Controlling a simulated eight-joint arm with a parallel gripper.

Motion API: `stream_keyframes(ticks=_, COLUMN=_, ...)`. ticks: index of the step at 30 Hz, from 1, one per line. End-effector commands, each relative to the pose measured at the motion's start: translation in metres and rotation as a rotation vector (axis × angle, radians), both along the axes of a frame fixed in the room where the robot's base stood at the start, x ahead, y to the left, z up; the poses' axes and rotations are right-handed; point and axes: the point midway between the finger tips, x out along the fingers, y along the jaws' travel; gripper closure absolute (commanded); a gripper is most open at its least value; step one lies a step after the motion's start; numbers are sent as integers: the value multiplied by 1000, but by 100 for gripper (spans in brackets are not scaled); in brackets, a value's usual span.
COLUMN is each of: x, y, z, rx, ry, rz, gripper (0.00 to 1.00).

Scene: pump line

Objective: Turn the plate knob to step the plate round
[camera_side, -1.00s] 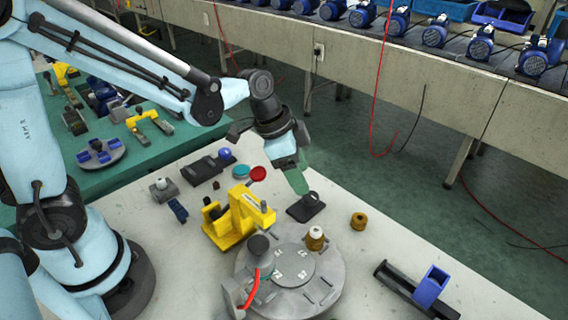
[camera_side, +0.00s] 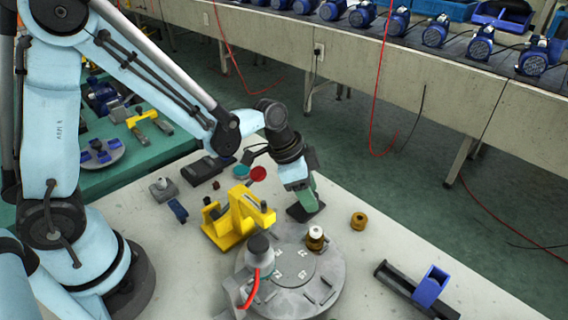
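The round grey plate (camera_side: 330,289) lies flat on the pale table at the lower middle, with a smaller marked disc at its centre. A brass-coloured piece with a white top (camera_side: 315,238) stands upright at the plate's far right edge; I cannot tell whether it is the plate knob. A dark grey cylinder (camera_side: 259,247) with a red handle stands at the plate's left. My gripper (camera_side: 309,202) points down behind the plate's far edge, in front of a black flat base (camera_side: 296,213). Its finger opening is too small and turned away to read. It looks apart from the brass-coloured piece.
A yellow bracket (camera_side: 238,220) stands close on the plate's left. A loose brass-coloured piece (camera_side: 358,221) and a black rail with a blue block (camera_side: 431,285) lie to the right. Red and teal discs (camera_side: 257,174) lie behind. The table between plate and rail is clear.

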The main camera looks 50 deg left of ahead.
Motion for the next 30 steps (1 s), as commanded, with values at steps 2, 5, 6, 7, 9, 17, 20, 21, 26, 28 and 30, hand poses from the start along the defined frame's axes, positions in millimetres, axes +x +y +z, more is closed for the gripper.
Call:
stream_keyframes(ticks=2, x=0, y=0, z=0, rx=0, ry=0, rz=0, gripper=62)
stream_keyframes(ticks=5, x=0, y=0, z=0, rx=0, ry=0, rz=0, gripper=77)
stream_keyframes(ticks=6, x=0, y=0, z=0, rx=0, ry=0, rz=0, gripper=83)
stream_keyframes(ticks=7, x=0, y=0, z=0, rx=0, ry=0, rz=0, gripper=88)
stream_keyframes(ticks=9, x=0, y=0, z=0, rx=0, ry=0, rz=0, gripper=93)
stream_keyframes(ticks=17, x=-1, y=-1, z=0, rx=2, ry=1, rz=115, gripper=93)
stream_keyframes(ticks=20, x=-1, y=-2, z=0, rx=1, ry=0, rz=205, gripper=93)
stream_keyframes(ticks=21, x=-2, y=-2, z=0, rx=1, ry=1, rz=240, gripper=93)
stream_keyframes(ticks=26, x=-2, y=-2, z=0, rx=1, ry=1, rz=345, gripper=93)
stream_keyframes(ticks=28, x=-2, y=-2, z=0, rx=0, ry=0, rz=373, gripper=93)
stream_keyframes(ticks=30, x=-2, y=-2, z=0, rx=0, ry=0, rz=387, gripper=93)
